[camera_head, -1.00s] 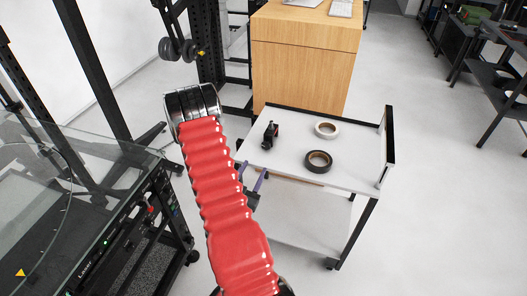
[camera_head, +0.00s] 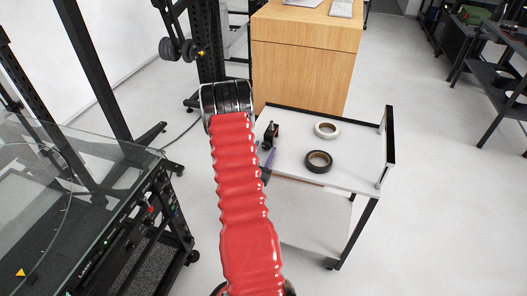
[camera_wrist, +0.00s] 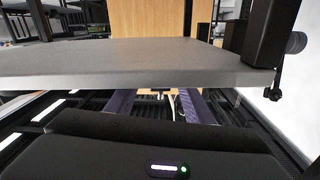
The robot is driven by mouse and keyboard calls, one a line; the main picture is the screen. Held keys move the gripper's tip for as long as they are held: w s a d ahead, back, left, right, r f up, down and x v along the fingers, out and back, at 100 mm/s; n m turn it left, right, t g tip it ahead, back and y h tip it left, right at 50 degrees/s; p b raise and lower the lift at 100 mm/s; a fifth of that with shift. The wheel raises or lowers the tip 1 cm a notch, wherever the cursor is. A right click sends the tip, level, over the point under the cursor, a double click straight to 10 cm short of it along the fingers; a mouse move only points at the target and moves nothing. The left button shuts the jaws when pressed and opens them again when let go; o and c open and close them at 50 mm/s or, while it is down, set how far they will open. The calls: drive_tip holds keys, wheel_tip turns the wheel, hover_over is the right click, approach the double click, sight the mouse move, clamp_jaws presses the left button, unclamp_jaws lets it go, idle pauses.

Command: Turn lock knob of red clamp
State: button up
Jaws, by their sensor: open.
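A small black and red clamp (camera_head: 271,133) stands at the left edge of the white cart top (camera_head: 310,180). Its lock knob is too small to make out. My gripper (camera_head: 268,160) is mostly hidden behind my red-sleeved arm; a purple finger shows just below the clamp, and contact cannot be told. In the wrist view the two purple fingers of my gripper (camera_wrist: 157,95) stand apart, reaching toward the edge of a grey board (camera_wrist: 130,60). Small dark and pale shapes show between them, too unclear to name.
A white tape roll (camera_head: 326,129) and a dark tape roll (camera_head: 319,161) lie on the cart, right of the clamp. A wooden cabinet (camera_head: 305,70) stands behind. A glass-topped machine (camera_head: 70,200) is on the left. Floor right of the cart is clear.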

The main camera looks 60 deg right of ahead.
drive_tip(key=shift+c, duration=0.2)
drive_tip(key=c, duration=1)
drive_tip(key=shift+n, duration=0.3)
drive_tip(key=shift+n, duration=1)
drive_tip(key=o, duration=1)
drive_tip(key=shift+o, duration=0.2)
drive_tip(key=shift+a, duration=0.1)
